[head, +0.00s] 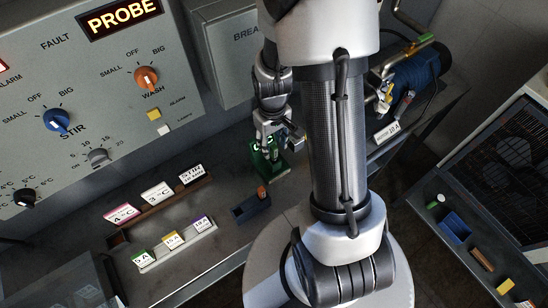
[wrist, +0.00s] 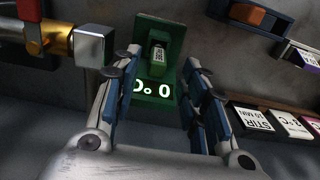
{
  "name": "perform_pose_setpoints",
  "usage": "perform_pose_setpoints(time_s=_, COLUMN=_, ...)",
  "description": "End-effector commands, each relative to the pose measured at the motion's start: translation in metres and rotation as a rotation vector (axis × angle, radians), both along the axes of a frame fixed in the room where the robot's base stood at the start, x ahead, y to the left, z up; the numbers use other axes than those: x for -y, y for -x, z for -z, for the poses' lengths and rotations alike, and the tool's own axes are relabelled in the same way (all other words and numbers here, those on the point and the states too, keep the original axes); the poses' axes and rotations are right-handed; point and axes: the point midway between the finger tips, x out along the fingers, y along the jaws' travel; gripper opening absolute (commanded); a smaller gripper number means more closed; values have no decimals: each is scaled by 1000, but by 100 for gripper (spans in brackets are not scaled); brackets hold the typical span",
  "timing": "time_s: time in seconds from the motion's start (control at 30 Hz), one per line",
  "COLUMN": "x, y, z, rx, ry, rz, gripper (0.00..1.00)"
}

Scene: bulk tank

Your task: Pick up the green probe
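The green probe (wrist: 158,52) is a small green block with a white printed label. It sits against a darker green stand (wrist: 176,38) with a lit display. In the wrist view it lies ahead of my gripper (wrist: 160,72), between the two fingers. The fingers are apart, with blue pads on their inner sides, and nothing is visibly held. In the head view my gripper (head: 279,137) is just over the green stand (head: 257,168), and partly hides it and the probe. I cannot tell whether a finger touches the probe.
A dark blue holder with an orange block (head: 262,192) stands right beside the stand. Racks of labelled cards (head: 160,212) lie to the left. A control panel (head: 100,80) with knobs and a lit PROBE sign is behind. Pipework and a metal block (wrist: 95,45) are close to one finger.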

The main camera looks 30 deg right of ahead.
Motion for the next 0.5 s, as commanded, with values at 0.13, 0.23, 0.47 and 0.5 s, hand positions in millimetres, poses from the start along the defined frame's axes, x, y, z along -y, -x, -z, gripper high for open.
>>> perform_pose_setpoints(time_s=0.13, x=4, y=2, z=28, rx=-4, ry=-2, rz=1, gripper=40)
perform_pose_setpoints(time_s=0.23, x=4, y=2, z=39, rx=-3, ry=-2, rz=0, gripper=40)
perform_pose_setpoints(time_s=0.47, x=4, y=1, z=39, rx=0, ry=-1, rz=0, gripper=40)
perform_pose_setpoints(time_s=0.5, x=4, y=1, z=39, rx=0, ry=-1, rz=0, gripper=38)
